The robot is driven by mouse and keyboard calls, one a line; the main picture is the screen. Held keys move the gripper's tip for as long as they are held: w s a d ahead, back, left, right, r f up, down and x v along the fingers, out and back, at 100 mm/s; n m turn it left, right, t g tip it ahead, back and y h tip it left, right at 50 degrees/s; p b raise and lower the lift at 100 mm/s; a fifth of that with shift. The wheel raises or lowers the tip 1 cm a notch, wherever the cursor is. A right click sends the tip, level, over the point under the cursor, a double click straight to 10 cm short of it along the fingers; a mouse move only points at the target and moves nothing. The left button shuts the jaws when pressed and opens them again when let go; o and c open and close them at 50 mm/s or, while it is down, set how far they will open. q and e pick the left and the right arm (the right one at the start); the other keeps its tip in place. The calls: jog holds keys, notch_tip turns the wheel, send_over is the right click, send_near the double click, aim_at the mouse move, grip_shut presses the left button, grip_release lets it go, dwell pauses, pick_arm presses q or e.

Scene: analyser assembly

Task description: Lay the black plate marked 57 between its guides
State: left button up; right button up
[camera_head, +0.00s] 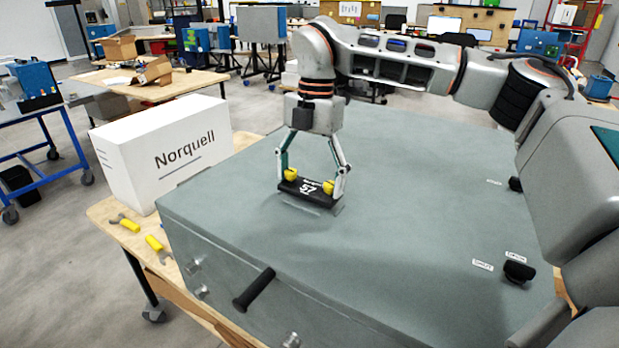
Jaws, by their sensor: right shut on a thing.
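The black plate marked 57 (308,190) is a short dark bar with white lettering. My right gripper (309,181) is shut on it from above, with yellow parts at the fingertips on the plate's top side. The plate is over the top of the large grey cabinet (420,200), left of its middle, with a shadow just beneath. I cannot tell whether it touches the surface. I cannot make out any guides. My left gripper is out of view.
A white Norquell box (165,150) stands left of the cabinet on the wooden table (106,211). Two yellow-handled tools (126,223) (156,245) lie there. Black knobs (518,268) (516,184) sit on the cabinet's right side, and a black handle (254,290) sticks out at its front.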

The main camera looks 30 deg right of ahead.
jog(key=shift+f, duration=0.45)
jog(key=shift+f+b, duration=0.45)
jog(key=shift+b, duration=0.05)
jog(key=o, duration=1.2)
jog(key=shift+r, duration=0.1)
jog(key=shift+r+p, duration=0.95)
jog(key=shift+r, duration=2.45)
